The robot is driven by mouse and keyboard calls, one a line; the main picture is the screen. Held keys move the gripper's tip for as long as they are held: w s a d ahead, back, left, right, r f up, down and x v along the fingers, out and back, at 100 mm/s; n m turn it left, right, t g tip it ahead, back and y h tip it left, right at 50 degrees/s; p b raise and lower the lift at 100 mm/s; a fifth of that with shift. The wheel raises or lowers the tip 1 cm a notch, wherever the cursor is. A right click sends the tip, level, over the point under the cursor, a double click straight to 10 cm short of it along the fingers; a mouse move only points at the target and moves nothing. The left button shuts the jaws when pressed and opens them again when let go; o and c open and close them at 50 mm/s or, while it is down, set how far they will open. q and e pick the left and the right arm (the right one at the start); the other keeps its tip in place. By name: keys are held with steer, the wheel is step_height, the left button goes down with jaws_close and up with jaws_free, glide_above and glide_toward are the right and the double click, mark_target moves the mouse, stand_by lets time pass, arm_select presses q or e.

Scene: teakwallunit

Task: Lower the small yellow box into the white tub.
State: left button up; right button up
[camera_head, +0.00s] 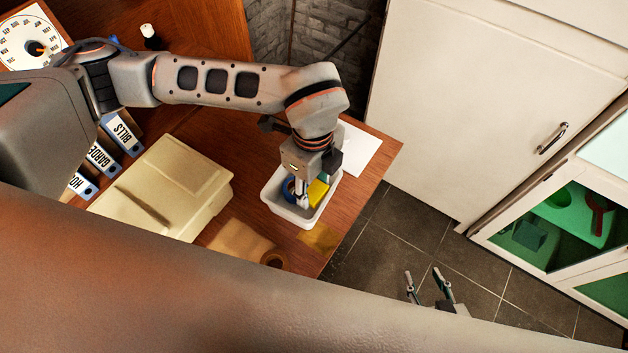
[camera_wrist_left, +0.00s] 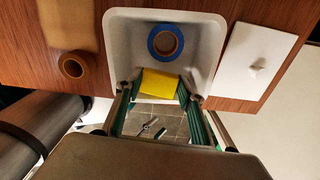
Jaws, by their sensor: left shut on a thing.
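The white tub (camera_head: 272,197) stands near the table's corner in the head view. It also shows in the wrist view (camera_wrist_left: 120,35), with a blue tape roll (camera_wrist_left: 153,53) lying inside. My left gripper (camera_head: 309,196) points down over the tub. It is shut on the small yellow box (camera_head: 318,192), which shows between the fingers in the wrist view (camera_wrist_left: 160,84). The box lies within the tub's outline, towards one side, beside the tape roll. I cannot tell whether it touches the tub's floor. My right gripper (camera_head: 423,273) is open and empty above the floor tiles.
A cream lidded box (camera_head: 175,172) and several binders (camera_head: 120,134) stand left of the tub. A brown tape roll (camera_head: 273,259) lies at the table's front. A white sheet (camera_head: 360,150) lies behind the tub. A white cabinet (camera_head: 470,90) stands beyond the table at right.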

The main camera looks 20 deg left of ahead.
mark_target(314, 190)
arm_select(q)
steer(key=shift+r, duration=0.15)
stand_by(0.4)
steer(key=o, duration=1.4)
steer(key=shift+r, duration=0.1)
step_height(314, 190, up, 12)
steer(key=shift+f, duration=0.1)
